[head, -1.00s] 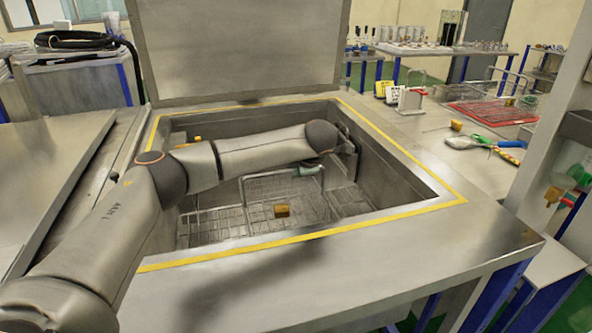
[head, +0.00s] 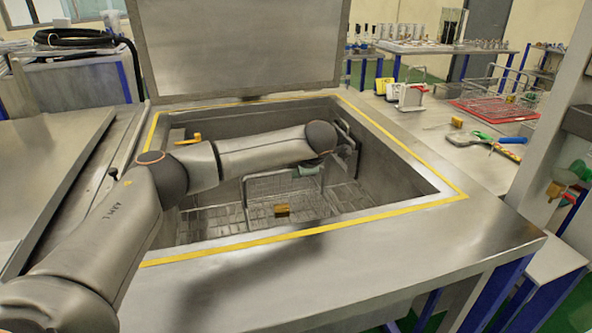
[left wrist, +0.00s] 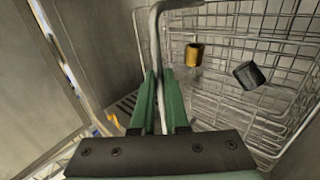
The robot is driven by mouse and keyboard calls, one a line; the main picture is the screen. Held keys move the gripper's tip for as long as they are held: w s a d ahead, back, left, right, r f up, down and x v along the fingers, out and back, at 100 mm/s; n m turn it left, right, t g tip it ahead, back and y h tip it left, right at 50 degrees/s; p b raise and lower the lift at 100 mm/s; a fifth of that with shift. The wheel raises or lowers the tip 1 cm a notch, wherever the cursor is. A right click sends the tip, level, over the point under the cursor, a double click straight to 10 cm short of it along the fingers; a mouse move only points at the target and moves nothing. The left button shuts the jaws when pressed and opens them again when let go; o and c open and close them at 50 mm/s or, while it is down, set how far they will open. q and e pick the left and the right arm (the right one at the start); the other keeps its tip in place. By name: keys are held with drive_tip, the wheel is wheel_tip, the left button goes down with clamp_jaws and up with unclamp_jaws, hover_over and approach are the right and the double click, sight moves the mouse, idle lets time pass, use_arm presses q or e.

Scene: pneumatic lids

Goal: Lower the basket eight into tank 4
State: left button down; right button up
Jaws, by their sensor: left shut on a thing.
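My left gripper (head: 308,170) reaches down inside the open steel tank (head: 392,172), which has a yellow line around its mouth. In the left wrist view its green fingers (left wrist: 161,103) are shut on the bent metal handle (left wrist: 156,45) of a wire basket. The basket (head: 325,200) sits low in the tank, below the rim. In the left wrist view its wire mesh (left wrist: 225,110) spreads to the right of the fingers. A brass piece (head: 282,210) shows at the basket. No number is readable on basket or tank. I cannot tell whether the basket touches the bottom.
The raised lid (head: 240,45) stands behind the tank. An orange piece (head: 184,139) shows at the tank's back left. Another wire basket (head: 500,88) stands on a red tray (head: 515,113) on the right bench. The tank's front steel top (head: 360,255) is clear.

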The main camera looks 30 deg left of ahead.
use_arm(q)
drive_tip(key=shift+r, duration=0.25)
drive_tip(key=c, duration=0.8)
unclamp_jaws()
drive_tip(key=shift+f, duration=0.1)
drive_tip(key=shift+c, duration=0.2)
drive_tip(key=shift+s+f, duration=0.1)
drive_tip(key=shift+f, duration=0.15)
use_arm(e)
drive_tip(key=shift+s+a, duration=0.1)
drive_tip(key=shift+a, duration=0.05)
use_arm(q)
drive_tip(key=v, duration=1.3)
wheel_tip(320, 180, up, 12)
drive_tip(key=p, duration=0.8)
use_arm(e)
wheel_tip(320, 180, up, 6)
drive_tip(key=s+d, duration=0.1)
drive_tip(key=d, duration=0.1)
drive_tip(key=shift+s+d+h, duration=0.15)
drive_tip(key=shift+d+h, duration=0.2)
drive_tip(key=shift+h, duration=0.05)
use_arm(q)
drive_tip(key=shift+a, duration=0.1)
